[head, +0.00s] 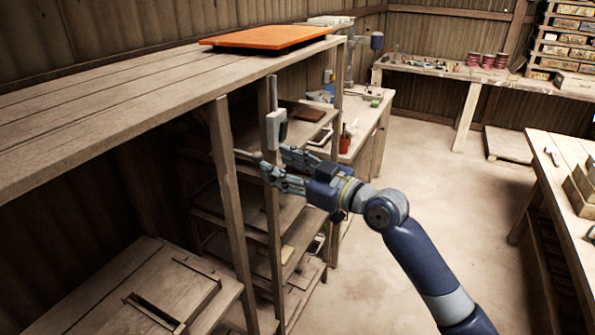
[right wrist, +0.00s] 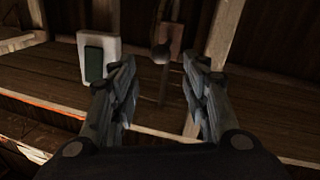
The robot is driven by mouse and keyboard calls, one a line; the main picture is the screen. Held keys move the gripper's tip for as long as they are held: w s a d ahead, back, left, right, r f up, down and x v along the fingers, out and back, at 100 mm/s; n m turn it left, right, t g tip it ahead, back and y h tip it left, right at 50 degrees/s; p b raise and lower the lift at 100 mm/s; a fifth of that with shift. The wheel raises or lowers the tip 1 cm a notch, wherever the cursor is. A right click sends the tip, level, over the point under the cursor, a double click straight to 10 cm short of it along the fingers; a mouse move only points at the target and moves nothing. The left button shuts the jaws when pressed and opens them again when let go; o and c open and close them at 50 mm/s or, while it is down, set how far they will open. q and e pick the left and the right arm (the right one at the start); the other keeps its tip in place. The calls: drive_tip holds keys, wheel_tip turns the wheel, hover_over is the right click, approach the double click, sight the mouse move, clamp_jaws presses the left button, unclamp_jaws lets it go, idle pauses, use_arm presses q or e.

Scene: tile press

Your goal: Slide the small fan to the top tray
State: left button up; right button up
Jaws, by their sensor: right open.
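I cannot make out a small fan for certain in either view. A flat orange tray-like slab (head: 268,37) lies on top of the tall wooden rack (head: 110,95). A pale upright piece (head: 276,128) shows by the rack's post, just above my right gripper (head: 275,158). My right gripper is open with nothing between its fingers, in front of the rack's upright. In the right wrist view, its fingers (right wrist: 158,68) are spread. A white block with a dark green panel (right wrist: 95,58) is beyond the left finger. My left gripper is not in view.
Lower shelves (head: 240,215) hold flat wooden pieces. A workbench (head: 362,135) with a brown bottle (head: 345,140) stands behind the rack. Another table (head: 565,160) is at the right. The floor (head: 450,150) between them is clear.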

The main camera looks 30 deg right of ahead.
drive_tip(key=shift+v, duration=2.45)
